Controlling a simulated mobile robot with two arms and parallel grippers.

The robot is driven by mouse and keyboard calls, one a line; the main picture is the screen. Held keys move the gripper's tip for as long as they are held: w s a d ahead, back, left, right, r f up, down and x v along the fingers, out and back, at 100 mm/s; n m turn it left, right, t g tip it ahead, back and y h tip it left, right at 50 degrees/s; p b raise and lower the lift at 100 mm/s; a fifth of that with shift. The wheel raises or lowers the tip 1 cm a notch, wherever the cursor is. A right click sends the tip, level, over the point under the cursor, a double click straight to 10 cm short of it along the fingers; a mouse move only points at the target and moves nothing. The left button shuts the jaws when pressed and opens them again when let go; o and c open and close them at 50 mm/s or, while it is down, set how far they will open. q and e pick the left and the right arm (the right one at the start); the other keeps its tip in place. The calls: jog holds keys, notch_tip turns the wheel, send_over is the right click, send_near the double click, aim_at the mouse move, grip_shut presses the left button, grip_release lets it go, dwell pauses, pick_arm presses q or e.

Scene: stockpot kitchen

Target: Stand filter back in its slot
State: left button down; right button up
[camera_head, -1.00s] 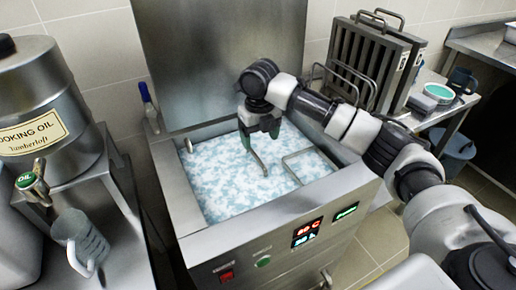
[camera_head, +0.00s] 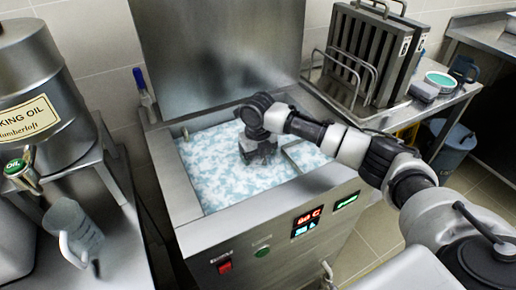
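Slotted dark metal filters (camera_head: 362,50) with wire handles stand upright side by side in a wire rack (camera_head: 318,62) on the right-hand table. A steel tank (camera_head: 172,180) in the middle holds white and pale-blue foam (camera_head: 222,172). A thin metal bar (camera_head: 290,150), perhaps a handle, shows at the foam's right side; anything beneath is hidden. My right gripper (camera_head: 258,155) points down at the foam, just left of this bar. Its fingertips are hidden, so I cannot tell whether it grips anything. My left gripper is out of view.
A steel oil drum (camera_head: 30,85) and a clear jug (camera_head: 75,232) stand on the left. A teal-topped bowl (camera_head: 441,80) and a mug (camera_head: 463,68) sit right of the filters. A bucket (camera_head: 452,150) stands below.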

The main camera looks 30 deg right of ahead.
jog(key=shift+f, duration=0.15)
grip_shut()
jog(key=shift+w+r+p, duration=0.15)
jog(key=shift+r+p, duration=0.25)
jog(key=shift+r, duration=0.05)
notch_tip(320, 180, up, 11)
jog(key=p, duration=1.1)
jog(key=shift+r, duration=0.15)
dwell(0.5)
jog(key=shift+r+p, duration=0.2)
jog(key=shift+p, duration=0.2)
notch_tip(320, 180, up, 12)
jog(key=p, duration=1.1)
jog(key=shift+f, duration=0.2)
